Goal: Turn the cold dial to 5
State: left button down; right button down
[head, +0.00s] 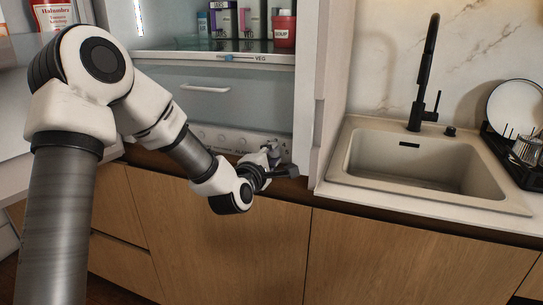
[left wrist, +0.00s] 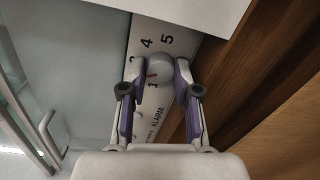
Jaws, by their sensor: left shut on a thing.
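The cold dial (left wrist: 160,67) is a round pale knob on the white control strip at the bottom of the fridge. In the left wrist view the numbers 4 and 5 show above it, a 1 shows below, and other numbers are partly hidden. A small reddish mark sits on the dial's left side, towards the 1; its exact reading cannot be told. My left gripper (left wrist: 160,80) is shut on the dial, one finger on each side. In the head view the left gripper (head: 277,162) is at the right end of the strip and mostly hides the dial. My right gripper is not in view.
The open fridge has a drawer (head: 205,88) above the strip and a blue VEG slider (head: 229,58). The fridge's side wall (head: 318,95) stands close right of the gripper. Wooden cabinet fronts (head: 230,255) lie below. A sink (head: 425,170) is to the right.

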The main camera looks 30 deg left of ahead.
pick_arm(q)
jog(key=m, duration=0.5)
jog(key=shift+y, duration=0.3)
jog(key=m+y+p, duration=0.1)
jog(key=m, duration=0.5)
jog(key=m+p, duration=0.1)
jog(key=m, duration=0.5)
jog(key=shift+d, duration=0.1)
jog(key=m+p, duration=0.1)
jog(key=m, duration=0.4)
jog(key=shift+f+y, duration=0.15)
jog(key=shift+y, duration=0.25)
jog(key=shift+m, duration=0.3)
jog(key=c, duration=0.8)
grip_release()
jog(key=shift+c, duration=0.2)
